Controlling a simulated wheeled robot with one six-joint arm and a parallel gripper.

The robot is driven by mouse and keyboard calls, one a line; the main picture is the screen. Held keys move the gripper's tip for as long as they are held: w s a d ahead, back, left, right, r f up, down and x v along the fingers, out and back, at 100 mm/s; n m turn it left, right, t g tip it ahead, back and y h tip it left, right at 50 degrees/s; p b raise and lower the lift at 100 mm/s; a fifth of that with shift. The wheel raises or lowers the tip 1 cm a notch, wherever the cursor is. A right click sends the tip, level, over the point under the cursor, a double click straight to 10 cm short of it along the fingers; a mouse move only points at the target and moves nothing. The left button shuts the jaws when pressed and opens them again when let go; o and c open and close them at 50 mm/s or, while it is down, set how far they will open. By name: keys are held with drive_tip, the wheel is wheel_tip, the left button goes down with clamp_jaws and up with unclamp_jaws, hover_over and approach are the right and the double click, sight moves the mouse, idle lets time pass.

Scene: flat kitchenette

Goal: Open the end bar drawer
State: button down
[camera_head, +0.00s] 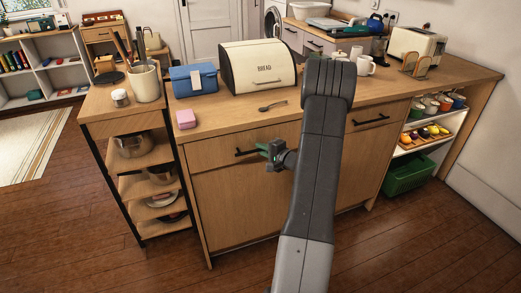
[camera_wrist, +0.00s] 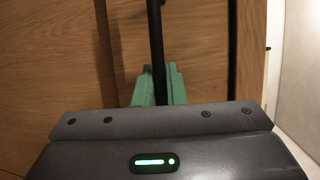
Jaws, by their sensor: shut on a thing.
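The wooden bar counter has a left drawer (camera_head: 222,152) with a black bar handle (camera_head: 245,153). In the head view its front looks about flush with the cabinet, though my arm hides its right part. My gripper (camera_head: 271,151) is at the right part of this handle, with its green fingers shut on it. In the wrist view the dark handle (camera_wrist: 157,45) runs upright between the green fingertips (camera_wrist: 160,88). A second drawer with a black handle (camera_head: 371,120) is to the right of my arm and looks closed.
On the countertop (camera_head: 222,115) are a bread box (camera_head: 258,68), a blue box (camera_head: 194,80), a pink block (camera_head: 186,119), a spoon (camera_head: 272,105) and a toaster (camera_head: 416,45). An open shelf unit (camera_head: 150,158) adjoins the left end. Floor in front is clear.

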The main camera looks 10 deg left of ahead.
drive_tip(key=s+d+b, duration=0.6)
drive_tip(key=s+d, duration=0.2)
drive_tip(key=s, duration=0.4)
drive_tip(key=s+d+b, duration=0.7)
drive_tip(key=s+d, duration=0.1)
drive_tip(key=s, duration=0.4)
drive_tip(key=shift+d, duration=0.1)
drive_tip(key=c, duration=1.8)
unclamp_jaws()
drive_tip(key=shift+o, duration=0.2)
drive_tip(key=shift+d, duration=0.1)
drive_tip(key=p+v, duration=0.1)
drive_tip(key=v, duration=1.2)
drive_tip(key=shift+d, duration=0.25)
drive_tip(key=shift+s+r, duration=0.1)
drive_tip(key=shift+r, duration=0.05)
drive_tip(key=b+x, duration=0.1)
drive_tip(key=x, duration=1.2)
drive_tip(key=shift+w+a, duration=0.2)
drive_tip(key=shift+a, duration=0.15)
